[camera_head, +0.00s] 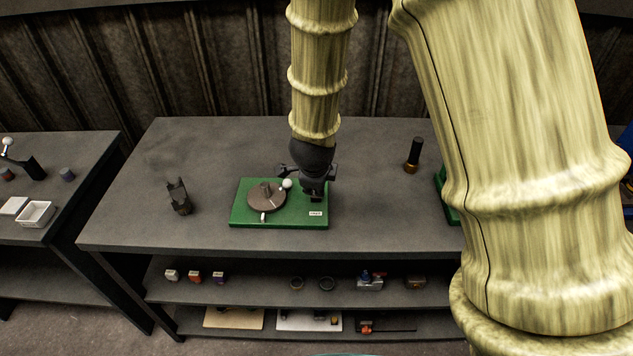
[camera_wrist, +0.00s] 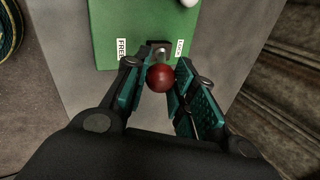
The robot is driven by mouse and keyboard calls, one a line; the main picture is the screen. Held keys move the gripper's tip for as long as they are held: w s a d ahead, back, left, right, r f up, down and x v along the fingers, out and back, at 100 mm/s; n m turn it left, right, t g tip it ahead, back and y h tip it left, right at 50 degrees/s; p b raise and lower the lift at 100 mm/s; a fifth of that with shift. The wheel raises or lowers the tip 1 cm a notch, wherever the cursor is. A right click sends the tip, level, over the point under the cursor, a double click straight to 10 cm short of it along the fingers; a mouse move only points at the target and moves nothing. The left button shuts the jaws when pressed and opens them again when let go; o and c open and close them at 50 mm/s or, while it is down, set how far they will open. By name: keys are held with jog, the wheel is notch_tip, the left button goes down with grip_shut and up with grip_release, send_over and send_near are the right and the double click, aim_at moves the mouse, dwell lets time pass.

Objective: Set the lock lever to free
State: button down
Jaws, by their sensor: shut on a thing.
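The lock lever's red ball knob (camera_wrist: 160,77) sits between my fingertips in the wrist view. Its dark pivot block (camera_wrist: 159,46) is just beyond, on the green base plate (camera_wrist: 105,30). The FREE label (camera_wrist: 121,49) is left of the pivot and the LOCK label (camera_wrist: 180,48) is right of it. The knob lies between the two labels in the picture; the lever's exact tilt is hard to tell. My gripper (camera_wrist: 157,67) is shut on the knob. In the head view my gripper (camera_head: 316,197) is over the right end of the green plate (camera_head: 240,215) and hides the lever.
A dark upright tool (camera_head: 413,155) stands to the right. Shelves below hold small parts.

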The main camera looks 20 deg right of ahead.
jog(key=shift+s+a+f, duration=0.2)
jog(key=shift+s+f, duration=0.35)
jog(key=c, duration=1.2)
grip_release()
jog(key=shift+o, duration=0.3)
jog(key=shift+w+r, duration=0.1)
jog(key=shift+r, duration=0.05)
jog(key=shift+w+d+r, duration=0.1)
jog(key=shift+w+r, duration=0.05)
jog(key=shift+r, duration=0.1)
jog(key=shift+r, duration=0.5)
jog(key=v, duration=1.1)
jog(key=shift+f, duration=0.1)
